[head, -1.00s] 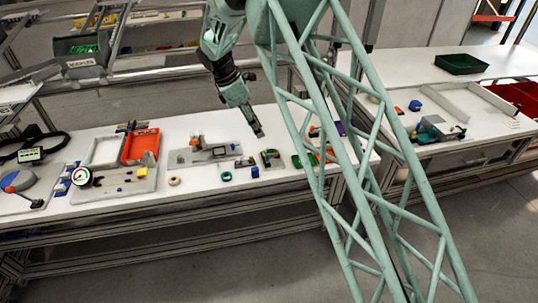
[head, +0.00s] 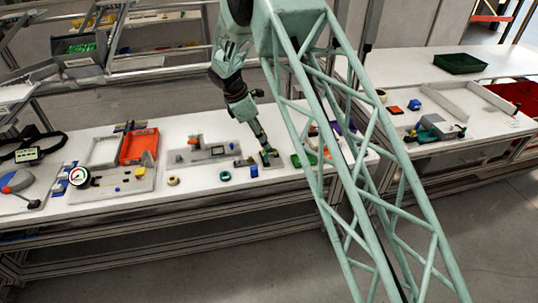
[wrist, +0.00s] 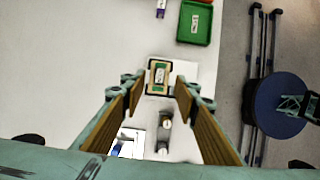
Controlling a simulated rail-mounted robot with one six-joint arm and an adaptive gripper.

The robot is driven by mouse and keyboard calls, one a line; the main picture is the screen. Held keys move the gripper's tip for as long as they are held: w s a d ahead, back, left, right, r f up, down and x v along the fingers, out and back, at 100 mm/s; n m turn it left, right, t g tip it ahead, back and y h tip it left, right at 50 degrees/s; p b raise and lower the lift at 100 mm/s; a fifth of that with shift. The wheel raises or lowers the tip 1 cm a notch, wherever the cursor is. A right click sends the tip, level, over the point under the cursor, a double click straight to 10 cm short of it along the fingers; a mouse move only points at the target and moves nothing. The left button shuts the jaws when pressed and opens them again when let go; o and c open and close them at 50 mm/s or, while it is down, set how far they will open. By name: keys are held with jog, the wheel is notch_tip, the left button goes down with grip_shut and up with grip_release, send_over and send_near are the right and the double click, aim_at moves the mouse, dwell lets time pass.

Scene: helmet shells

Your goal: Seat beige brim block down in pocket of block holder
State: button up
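A small beige block (wrist: 159,77) with a pale label on top shows between my fingertips in the wrist view. A dark edge surrounds it, probably the block holder (wrist: 149,90); I cannot tell how deep the block sits in it. In the head view the dark holder (head: 273,162) is on the white bench, largely under my gripper (head: 266,150). In the wrist view my gripper (wrist: 159,88) is open, one finger on each side of the block, with gaps to it. I cannot tell the height of the fingertips above it.
A green tray (wrist: 195,22) lies just beyond the holder. A blue block (head: 254,171) and a teal ring (head: 225,175) lie to the left on the bench. An orange tray (head: 139,146) is farther left. The bench edge is close by.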

aim_at(269, 153)
jog(key=shift+d+f, duration=0.15)
jog(key=shift+f, duration=0.25)
jog(key=shift+f, duration=0.1)
jog(key=shift+b+x, duration=0.55)
jog(key=shift+x, duration=1.95)
jog(key=shift+w, duration=0.1)
jog(key=shift+c, duration=0.7)
jog(key=c, duration=0.5)
